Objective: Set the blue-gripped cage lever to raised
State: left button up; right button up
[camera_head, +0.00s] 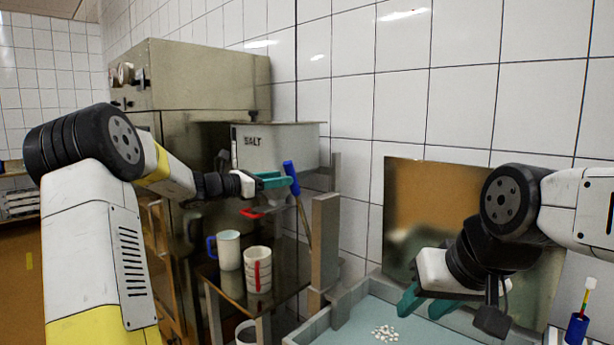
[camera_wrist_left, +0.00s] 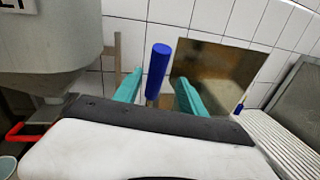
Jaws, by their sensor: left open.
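The blue grip (camera_head: 291,178) of the cage lever tops a thin shaft (camera_head: 303,222) that runs down and slightly right; the lever stands close to upright, leaning a little left at the top. My left gripper (camera_head: 277,180) is open at the grip, its teal fingers pointing right. In the left wrist view the blue grip (camera_wrist_left: 158,62) shows between the two open fingertips of my left gripper (camera_wrist_left: 158,78); I cannot tell whether they touch it. My right gripper (camera_head: 424,302) is open and empty above the pale blue basin.
A grey salt hopper (camera_head: 278,145) with a red handle (camera_head: 253,213) is behind my left gripper. Below stand a blue-handled mug (camera_head: 229,250) and a red-striped cup (camera_head: 258,270). A pale blue basin (camera_head: 345,328) holding white bits (camera_head: 385,333) lies below my right gripper.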

pick_arm(q)
jog(key=x, duration=0.8)
jog(key=shift+w+a+r, duration=0.1)
jog(key=shift+w+a, duration=0.1)
jog(key=shift+w, duration=0.05)
grip_shut()
dwell(1.2)
